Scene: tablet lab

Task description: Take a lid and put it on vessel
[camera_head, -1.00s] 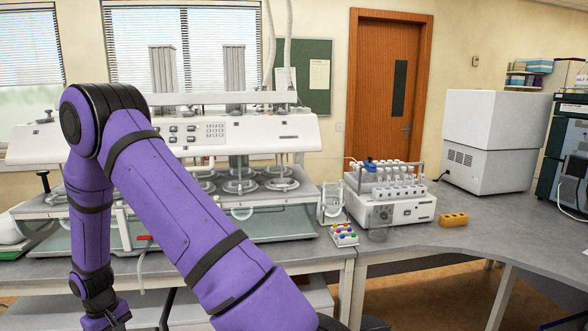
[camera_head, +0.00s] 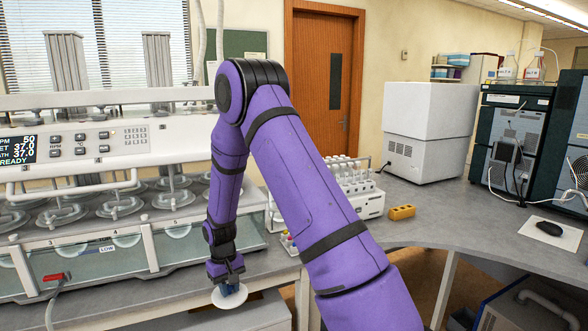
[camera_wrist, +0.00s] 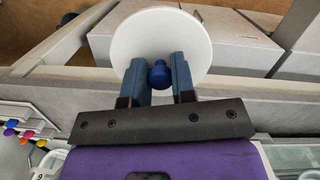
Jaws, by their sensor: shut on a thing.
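My gripper (camera_head: 232,289) is shut on the lid, a round white disc (camera_head: 229,299) with a blue knob. In the wrist view, the two blue-grey fingers (camera_wrist: 160,75) stand on either side of the blue knob (camera_wrist: 159,73), and the white lid (camera_wrist: 160,30) shows beyond them. The lid hangs in the air in front of the bench edge. The dissolution machine (camera_head: 100,200) stands on the bench at left, with several round vessel tops (camera_head: 120,206) in its deck. Which of them is open, I cannot tell.
A sampling device (camera_head: 350,188) stands behind my arm, partly hidden. A red-handled tap (camera_head: 56,277) sticks out at the machine's front left.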

